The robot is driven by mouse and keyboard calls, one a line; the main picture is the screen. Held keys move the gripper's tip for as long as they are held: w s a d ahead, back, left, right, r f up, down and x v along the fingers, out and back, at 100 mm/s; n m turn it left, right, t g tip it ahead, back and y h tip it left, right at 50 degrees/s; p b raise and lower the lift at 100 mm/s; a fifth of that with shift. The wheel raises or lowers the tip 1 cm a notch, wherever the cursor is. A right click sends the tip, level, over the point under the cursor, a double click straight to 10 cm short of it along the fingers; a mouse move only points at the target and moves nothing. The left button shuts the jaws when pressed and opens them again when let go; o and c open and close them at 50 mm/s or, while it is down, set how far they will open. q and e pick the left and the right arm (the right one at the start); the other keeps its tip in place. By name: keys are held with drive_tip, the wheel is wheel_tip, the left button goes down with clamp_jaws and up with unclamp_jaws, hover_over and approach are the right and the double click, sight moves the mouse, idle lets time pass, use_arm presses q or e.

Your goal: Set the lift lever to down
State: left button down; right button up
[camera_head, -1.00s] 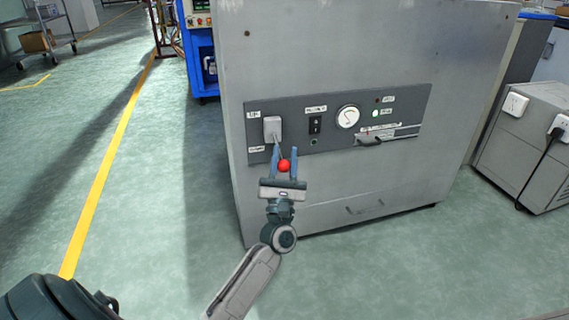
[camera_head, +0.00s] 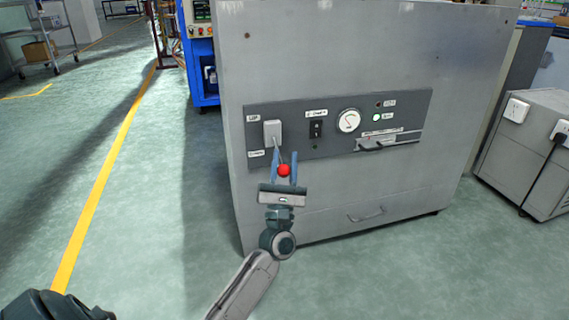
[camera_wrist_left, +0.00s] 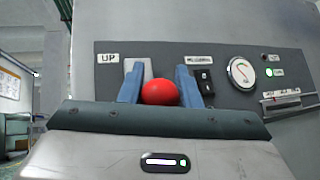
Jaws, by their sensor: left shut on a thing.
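The lift lever has a pale base plate (camera_head: 272,132) at the left end of the dark control panel, with a label above and one below it. Its thin rod slants down and out to a red ball knob (camera_head: 284,170). My left gripper (camera_head: 284,168) has one finger on each side of the knob and is shut on it. In the left wrist view the red knob (camera_wrist_left: 160,92) sits between the blue fingers, with the "UP" label (camera_wrist_left: 108,58) to the upper left. The lower label is hidden there. My right gripper is not in view.
The panel also carries a black switch (camera_head: 316,129), a round gauge (camera_head: 348,121), a lit green lamp (camera_head: 377,118) and a slide handle (camera_head: 370,145). A grey cabinet (camera_head: 535,150) stands at the right.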

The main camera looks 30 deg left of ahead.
use_arm(q)
drive_tip(key=shift+f, duration=0.1)
drive_tip(key=c, duration=1.1)
unclamp_jaws()
drive_tip(key=shift+o, duration=0.2)
drive_tip(key=p+v, duration=0.1)
drive_tip(key=v, duration=0.9)
drive_tip(key=shift+s+f, duration=0.2)
drive_tip(key=shift+f, duration=0.15)
drive_tip(key=shift+d, duration=0.1)
